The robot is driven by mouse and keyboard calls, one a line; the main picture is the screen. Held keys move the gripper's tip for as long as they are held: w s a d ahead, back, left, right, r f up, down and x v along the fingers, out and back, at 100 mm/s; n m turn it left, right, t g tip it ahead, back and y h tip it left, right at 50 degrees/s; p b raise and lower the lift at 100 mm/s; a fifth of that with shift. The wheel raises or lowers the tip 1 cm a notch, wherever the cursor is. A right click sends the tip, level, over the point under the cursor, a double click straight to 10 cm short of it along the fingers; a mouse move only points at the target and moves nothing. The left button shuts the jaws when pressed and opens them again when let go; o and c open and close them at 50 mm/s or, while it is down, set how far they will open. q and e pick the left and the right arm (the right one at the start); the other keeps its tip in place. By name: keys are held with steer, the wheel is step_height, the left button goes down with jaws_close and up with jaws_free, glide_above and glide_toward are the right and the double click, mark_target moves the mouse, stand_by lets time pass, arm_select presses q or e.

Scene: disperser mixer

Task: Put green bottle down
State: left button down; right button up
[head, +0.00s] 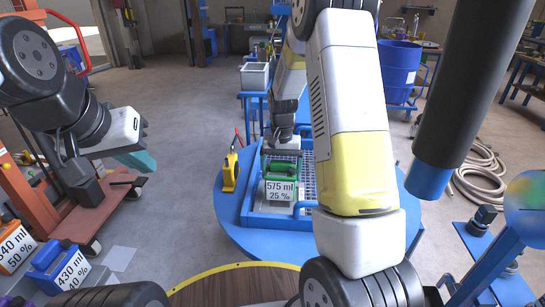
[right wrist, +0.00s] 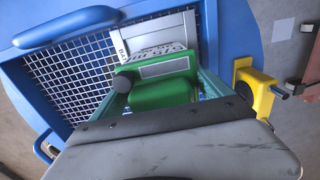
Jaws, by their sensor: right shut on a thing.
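The green bottle (head: 283,170) is over a blue tray with a metal grid (head: 255,220), and its label reads 575 ml, 25 %. My right gripper (head: 283,152) is shut on the green bottle from above. In the right wrist view the green bottle (right wrist: 160,82) sits between teal fingers, with the tray's grid (right wrist: 70,80) beside and below it. I cannot tell whether its base touches the tray. My left gripper (head: 137,160) is at the left, away from the tray. Its teal fingertip shows, but its opening cannot be made out.
A yellow device (head: 230,173) stands on the round blue table (head: 228,218), left of the tray. A blue bottle (head: 58,268) and an orange bottle (head: 12,250) are at lower left. A dark cylinder with a blue end (head: 428,180) hangs at the right.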

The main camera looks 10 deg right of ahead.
steer(key=shift+f, duration=1.1)
steer(key=o, duration=1.8)
steer(key=shift+f, duration=0.15)
steer(key=shift+o, duration=0.2)
step_height(320, 180, up, 12)
steer(key=shift+r, duration=0.15)
